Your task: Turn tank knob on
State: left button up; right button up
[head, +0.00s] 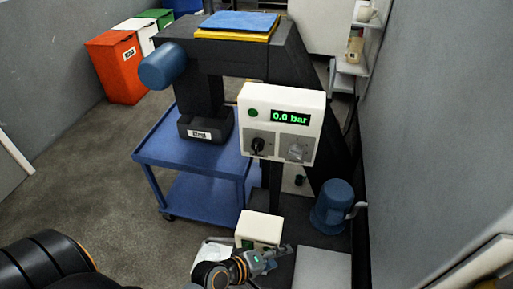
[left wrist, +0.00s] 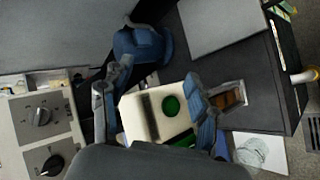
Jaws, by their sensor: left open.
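A white control box (head: 283,99) with a green "0.0 bar" display (head: 291,117) stands in the middle of the head view. I cannot read which one is the tank knob. In the left wrist view, the grey knob (left wrist: 42,116) and the black knob (left wrist: 52,165) show at the left edge, outside the fingers. My left gripper (head: 270,257) is open and empty, below the control box and apart from both knobs; its fingers (left wrist: 155,80) also show in the wrist view.
A smaller white box (head: 259,226) with a green button (left wrist: 171,106) lies behind the open fingers in the wrist view. A blue motor-like unit (head: 334,203) stands to the right. A blue cart (head: 190,152) is at left, a grey wall (head: 435,120) at right.

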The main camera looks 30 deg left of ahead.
aim_at(255, 150)
pick_arm(q)
jog(key=w+a+r+n+t, duration=0.1)
jog(key=w+r+n+t, duration=0.15)
jog(key=r+n, duration=0.35)
jog(key=w+a+r+n+t, duration=0.2)
jog(key=r+n+t, duration=0.15)
jog(key=r, duration=0.55)
jog(key=w+a+n+t+y+p, duration=0.1)
jog(key=w+a+n+y, duration=0.1)
jog(key=a+n+y, duration=0.6)
jog(key=w+a+n+t+y, duration=0.1)
jog(key=a+n, duration=0.3)
jog(key=n, duration=0.8)
jog(key=w, duration=0.4)
jog(key=w+a+p, duration=0.1)
jog(key=w, duration=0.3)
jog(key=w+a+p, duration=0.1)
jog(key=w, duration=0.4)
jog(key=shift+a+r, duration=0.15)
jog(key=shift+r, duration=0.15)
pick_arm(e)
jog(key=r, duration=0.1)
jog(key=a+r, duration=0.1)
jog(key=r, duration=0.1)
jog(key=shift+s+a+r, duration=0.1)
jog(key=shift+a+r, duration=0.05)
jog(key=shift+r, duration=0.1)
